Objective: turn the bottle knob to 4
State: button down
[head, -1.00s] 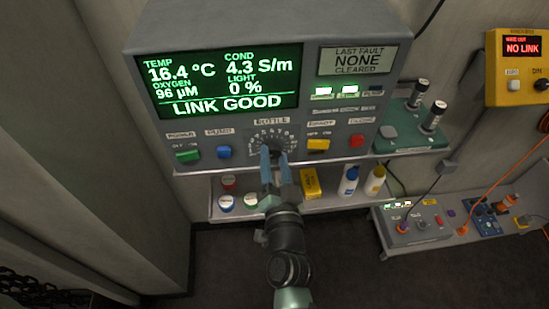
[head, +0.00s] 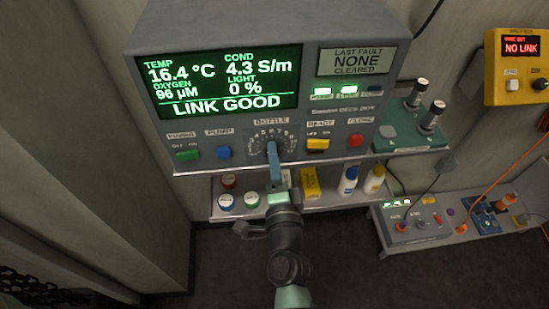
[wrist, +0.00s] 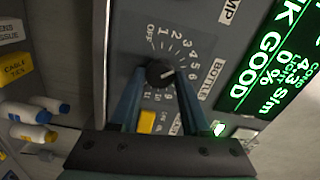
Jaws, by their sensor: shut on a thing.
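The bottle knob (wrist: 156,73) is a round dark dial with a white pointer mark, under the BOTTLE label. A ring of numbers starts at OFF and 1 and runs past 6. In the wrist view the mark points right, toward about 5 or 6; I cannot tell exactly. My gripper (wrist: 158,78) has one blue finger on each side of the knob and is shut on it. In the head view my gripper (head: 272,152) reaches up to the dial, its fingers seen nearly edge-on and hiding part of the knob.
A green button (head: 187,155) and a blue button (head: 224,152) are left of the dial. A yellow switch (head: 318,145) and a red button (head: 355,140) are to the right. Bottles and jars stand on the shelf (head: 325,202) below. The screen (head: 218,80) reads LINK GOOD.

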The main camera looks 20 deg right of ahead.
jog(key=shift+m, duration=0.3)
jog(key=shift+c, duration=1.9)
grip_release()
jog(key=shift+s, duration=0.15)
jog(key=b+v, duration=0.2)
jog(key=v, duration=1)
jog(key=shift+s+b, duration=0.35)
jog(key=shift+a, duration=0.15)
